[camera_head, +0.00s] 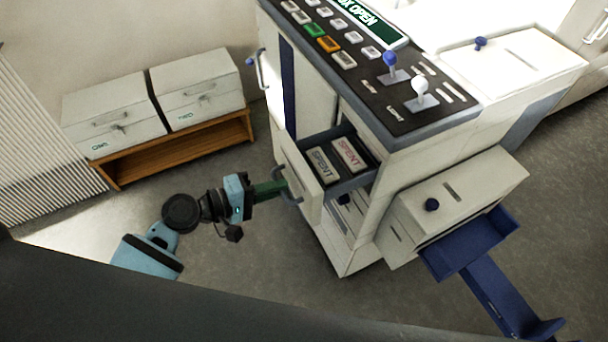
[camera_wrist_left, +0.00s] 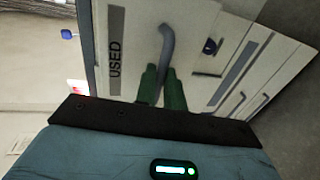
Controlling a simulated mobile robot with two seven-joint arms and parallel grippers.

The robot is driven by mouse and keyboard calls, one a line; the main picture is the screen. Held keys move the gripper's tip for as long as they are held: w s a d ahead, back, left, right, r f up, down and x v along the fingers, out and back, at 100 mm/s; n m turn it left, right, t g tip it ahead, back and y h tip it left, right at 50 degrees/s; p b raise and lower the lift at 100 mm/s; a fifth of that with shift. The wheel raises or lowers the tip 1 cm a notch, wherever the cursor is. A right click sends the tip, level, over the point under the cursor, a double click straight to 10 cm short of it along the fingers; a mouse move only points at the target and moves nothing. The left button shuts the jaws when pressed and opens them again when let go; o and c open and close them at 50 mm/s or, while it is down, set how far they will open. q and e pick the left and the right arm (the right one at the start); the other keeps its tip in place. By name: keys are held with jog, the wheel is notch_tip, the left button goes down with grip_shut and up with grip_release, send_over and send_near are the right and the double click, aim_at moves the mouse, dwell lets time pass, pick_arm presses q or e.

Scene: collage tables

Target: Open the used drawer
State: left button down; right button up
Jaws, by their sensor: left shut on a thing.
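The used drawer (camera_head: 302,184) is pulled out from the front of the large white machine. Its front carries a "USED" label (camera_wrist_left: 116,50) in the left wrist view. Two cards marked "SPENT" (camera_head: 349,153) lie inside it. My left gripper (camera_head: 281,187) has green fingers and is shut on the drawer's curved grey handle (camera_head: 290,198). In the left wrist view the green fingertips (camera_wrist_left: 161,84) sit on both sides of the handle (camera_wrist_left: 167,45). My right gripper is not in view.
The machine's sloped panel (camera_head: 370,70) has several buttons, two levers and a green display. A white box with a blue chute (camera_head: 468,243) stands at the lower right. Two white boxes sit on a wooden bench (camera_head: 180,152) at the left. The floor between bench and machine is clear.

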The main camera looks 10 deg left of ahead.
pick_arm(q)
jog(key=f+b+v, duration=0.1)
jog(key=v, duration=0.6)
jog(key=shift+s+a+f, duration=0.2)
jog(key=shift+s+a, duration=0.1)
jog(key=shift+a, duration=0.1)
jog(key=c, duration=1.5)
grip_release()
jog(key=shift+b+v, duration=0.9)
jog(key=shift+v, duration=2.95)
